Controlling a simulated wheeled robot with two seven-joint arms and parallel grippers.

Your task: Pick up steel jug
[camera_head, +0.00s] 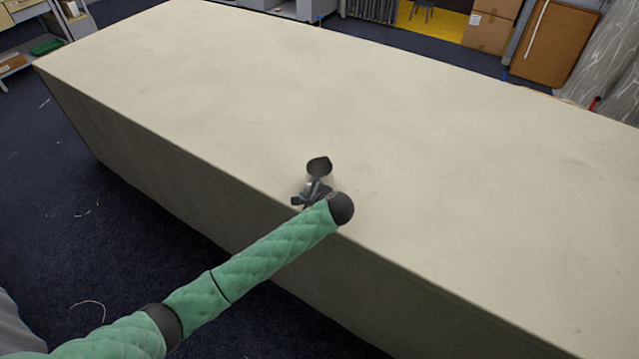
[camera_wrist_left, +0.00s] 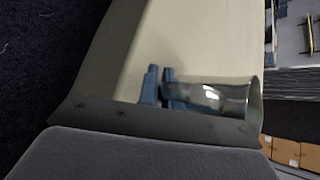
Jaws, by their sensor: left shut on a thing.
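The steel jug (camera_head: 319,166) is at the near edge of the long table, its dark open mouth facing up in the head view. In the left wrist view the shiny jug (camera_wrist_left: 215,97) lies across the picture beside the blue fingers. My left gripper (camera_head: 312,192) is shut on the jug, its fingers (camera_wrist_left: 158,88) at one end of it in the wrist view. The wrist and fingers hide the jug's lower part, so I cannot tell whether it touches the table. My right gripper is not in view.
The long cloth table (camera_head: 430,150) is otherwise bare, with free room on all sides of the jug except the near edge. Cardboard boxes (camera_head: 487,30) and a brown cabinet (camera_head: 553,42) stand beyond the far side. Dark carpet lies at the left.

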